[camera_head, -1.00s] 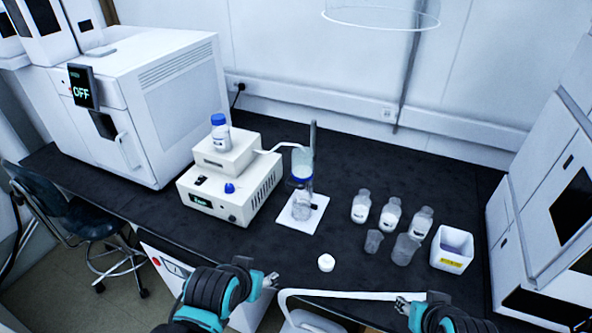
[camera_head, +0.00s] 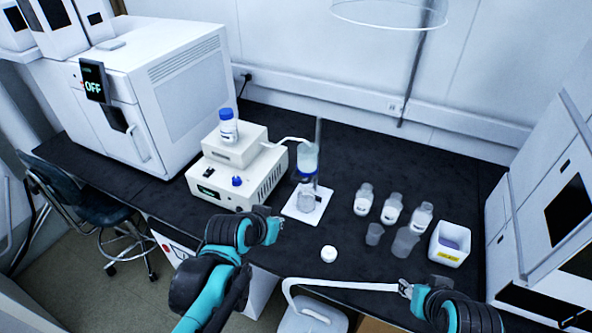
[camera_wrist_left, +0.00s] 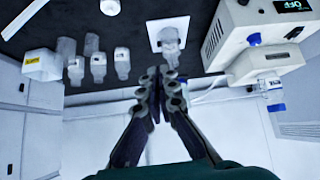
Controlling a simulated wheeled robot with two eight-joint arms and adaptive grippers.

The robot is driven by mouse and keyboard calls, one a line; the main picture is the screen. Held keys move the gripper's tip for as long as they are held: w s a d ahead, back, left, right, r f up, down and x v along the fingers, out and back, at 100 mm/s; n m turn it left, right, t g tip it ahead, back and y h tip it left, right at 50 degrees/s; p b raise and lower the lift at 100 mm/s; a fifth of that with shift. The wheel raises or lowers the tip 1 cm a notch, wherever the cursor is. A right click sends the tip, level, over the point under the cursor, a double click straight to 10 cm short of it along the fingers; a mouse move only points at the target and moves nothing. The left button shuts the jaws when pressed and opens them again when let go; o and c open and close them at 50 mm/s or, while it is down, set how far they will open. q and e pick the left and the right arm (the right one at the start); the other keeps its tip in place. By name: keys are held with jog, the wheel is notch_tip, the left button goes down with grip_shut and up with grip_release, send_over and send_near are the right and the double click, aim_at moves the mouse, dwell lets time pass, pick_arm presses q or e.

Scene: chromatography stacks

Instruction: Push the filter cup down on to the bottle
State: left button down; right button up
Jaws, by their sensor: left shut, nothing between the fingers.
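The clear filter cup (camera_head: 307,157) stands upright above the clear bottle (camera_head: 306,197), beside a thin upright rod on a white base plate (camera_head: 298,215). Cup and bottle look aligned; I cannot tell how firmly they are seated. My left gripper (camera_head: 277,224) is in front of the plate, lower and nearer than the bottle. In the left wrist view its fingers (camera_wrist_left: 160,72) are together and empty, with the bottle assembly (camera_wrist_left: 170,45) just beyond the tips. My right gripper (camera_head: 405,288) is at the front edge, by a white bar; its jaw state is unclear.
A white pump unit (camera_head: 238,175) with a blue-capped bottle (camera_head: 228,127) stands left of the plate. A white cap (camera_head: 328,254), several small bottles and cups, and a white bin (camera_head: 450,244) lie to the right.

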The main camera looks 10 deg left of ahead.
pick_arm(q)
jog(key=w+a+r+t+p, duration=0.1)
jog(key=w+p, duration=0.2)
jog(key=w, duration=0.3)
jog(key=w+a+r+m+t+h+p, duration=0.1)
jog(key=w+r+p, duration=0.1)
jog(key=w, duration=0.5)
jog(key=shift+r+p, duration=0.25)
jog(key=shift+p, duration=0.5)
jog(key=b, duration=0.2)
send_near(305, 164)
notch_tip(305, 164, down, 4)
jog(key=w, duration=0.2)
jog(key=shift+w+a+f+b, duration=0.1)
jog(key=shift+f+b, duration=0.6)
jog(key=shift+f, duration=1.15)
